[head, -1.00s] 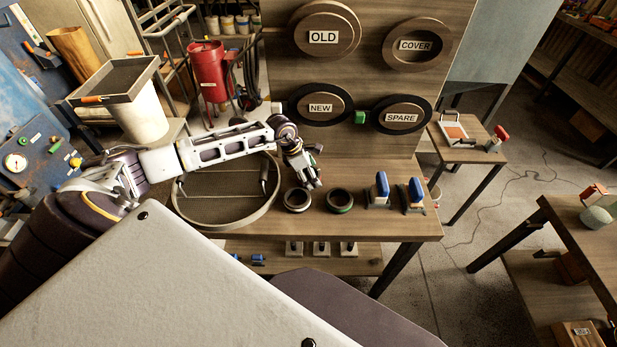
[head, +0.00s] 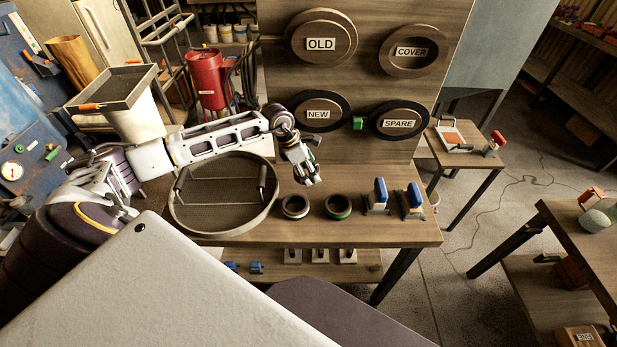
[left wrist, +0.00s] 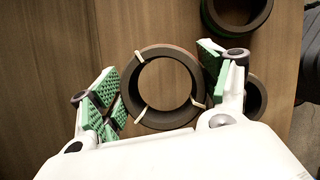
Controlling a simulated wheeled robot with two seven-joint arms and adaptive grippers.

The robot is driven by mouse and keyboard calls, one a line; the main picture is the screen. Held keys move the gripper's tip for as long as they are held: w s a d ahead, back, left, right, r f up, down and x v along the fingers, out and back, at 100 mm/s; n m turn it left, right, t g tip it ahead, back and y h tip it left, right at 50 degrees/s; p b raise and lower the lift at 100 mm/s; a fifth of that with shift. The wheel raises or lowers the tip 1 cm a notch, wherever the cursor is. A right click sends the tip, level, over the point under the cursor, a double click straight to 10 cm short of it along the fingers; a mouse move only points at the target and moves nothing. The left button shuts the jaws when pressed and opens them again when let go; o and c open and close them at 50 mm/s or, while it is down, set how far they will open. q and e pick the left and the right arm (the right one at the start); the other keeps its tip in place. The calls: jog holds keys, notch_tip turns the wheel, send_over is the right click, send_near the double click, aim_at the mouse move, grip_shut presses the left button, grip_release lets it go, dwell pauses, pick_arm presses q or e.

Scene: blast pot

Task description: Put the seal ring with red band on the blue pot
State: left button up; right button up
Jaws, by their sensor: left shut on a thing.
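My left gripper (head: 308,178) is above the workbench, just behind two dark rings. A ring with a pale inner edge (head: 295,207) and a ring with a green band (head: 338,207) lie on the bench. A blue vessel-like body with a gauge (head: 32,125) is at the far left; I cannot tell whether it is the blue pot. My right gripper is out of view.
A round sieve (head: 178,212) lies on the bench left of the rings. Two blue-handled tools (head: 381,192) stand at the right. A board (head: 365,70) with labelled oval covers rises behind. A red pot (head: 207,78) and a tray-topped bucket (head: 138,118) stand behind my left arm.

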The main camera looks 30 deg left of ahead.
pick_arm(q)
jog(key=shift+r, duration=2.25)
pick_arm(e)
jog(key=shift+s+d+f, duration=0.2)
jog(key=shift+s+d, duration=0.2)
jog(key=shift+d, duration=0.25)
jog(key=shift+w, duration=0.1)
